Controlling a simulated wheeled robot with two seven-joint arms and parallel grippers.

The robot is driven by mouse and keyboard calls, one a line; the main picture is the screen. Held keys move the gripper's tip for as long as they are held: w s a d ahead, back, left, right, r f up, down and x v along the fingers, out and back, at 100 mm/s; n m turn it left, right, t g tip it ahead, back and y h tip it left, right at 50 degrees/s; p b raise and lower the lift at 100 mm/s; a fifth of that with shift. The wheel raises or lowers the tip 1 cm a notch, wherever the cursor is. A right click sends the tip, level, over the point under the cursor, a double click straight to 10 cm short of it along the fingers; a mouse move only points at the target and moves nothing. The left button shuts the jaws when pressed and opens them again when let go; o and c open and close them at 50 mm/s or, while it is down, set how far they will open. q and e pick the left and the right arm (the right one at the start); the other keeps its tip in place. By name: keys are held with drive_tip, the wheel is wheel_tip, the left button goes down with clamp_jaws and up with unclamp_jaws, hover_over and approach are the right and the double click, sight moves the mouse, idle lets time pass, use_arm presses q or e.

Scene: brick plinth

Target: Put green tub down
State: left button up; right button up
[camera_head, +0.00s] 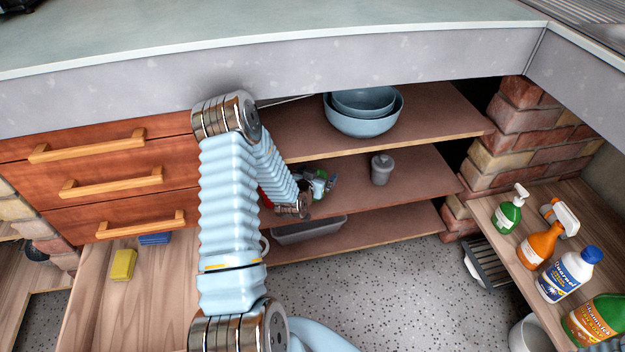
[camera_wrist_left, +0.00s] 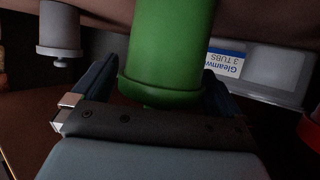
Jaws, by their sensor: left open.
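The green tub (camera_wrist_left: 168,45) stands between the two fingers of my left gripper (camera_wrist_left: 150,90) in the left wrist view, which looks upside down. The fingers are open, one on each side of the tub. The tub seems to rest on the brown middle shelf (camera_head: 420,178); its base is cut off by the frame edge. In the head view my left gripper (camera_head: 318,187) is small and partly hidden by my arm, with only a bit of green showing beside it. My right gripper is not in view.
A grey tub (camera_head: 381,170) stands on the same shelf, right of the gripper; it also shows in the left wrist view (camera_wrist_left: 59,30). A labelled grey container (camera_wrist_left: 262,75) is close by. Blue bowls (camera_head: 362,122) sit on the shelf above. Bottles (camera_head: 541,245) stand far right.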

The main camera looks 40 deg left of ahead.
use_arm(q)
drive_tip(key=v, duration=1.2)
drive_tip(key=d+f+g+h, duration=0.35)
drive_tip(key=d+f, duration=0.45)
drive_tip(key=d, duration=0.4)
drive_tip(key=s+d+f+m+g+h, duration=0.1)
drive_tip(key=s+d+f+g+h, duration=0.1)
drive_tip(key=s+d, duration=0.5)
drive_tip(key=s+d+f+g+h, duration=0.3)
drive_tip(key=s+d+f+g, duration=0.2)
drive_tip(key=d, duration=0.7)
drive_tip(key=shift+s+f+m+g, duration=0.2)
drive_tip(key=shift+s+m+g, duration=0.2)
drive_tip(key=shift+s+g, duration=0.5)
drive_tip(key=shift+s, duration=0.1)
